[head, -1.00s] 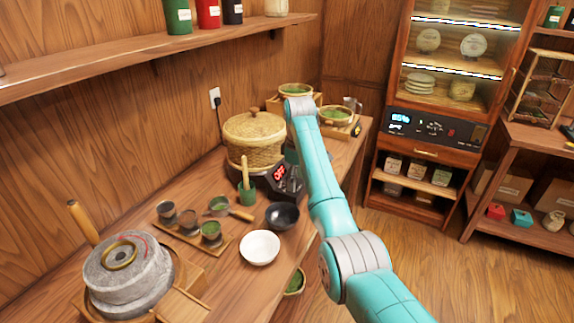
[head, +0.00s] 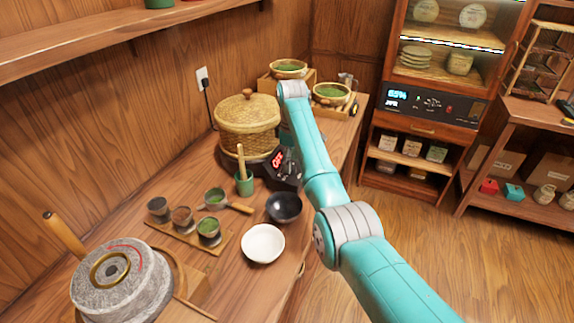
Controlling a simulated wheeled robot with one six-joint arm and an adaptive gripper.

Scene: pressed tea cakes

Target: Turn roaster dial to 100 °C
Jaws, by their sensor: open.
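The roaster is a lidded woven basket (head: 247,113) on a dark base, on the wooden counter. The display (head: 278,160) on its front panel reads OFF in red. My turquoise arm reaches over the counter, and its wrist bends down just right of the basket. My gripper (head: 290,170) is at the panel, mostly hidden behind my own forearm. The little that shows is dark against the dark panel; it is open. I cannot make out the dial, or whether the gripper touches it.
A green cup with a wooden tool (head: 244,184) stands before the roaster. A black bowl (head: 284,207) and a white bowl (head: 263,244) are near the counter's front edge. A stone mill (head: 120,280) and small cups are left. Baskets of green tea (head: 331,92) stand behind.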

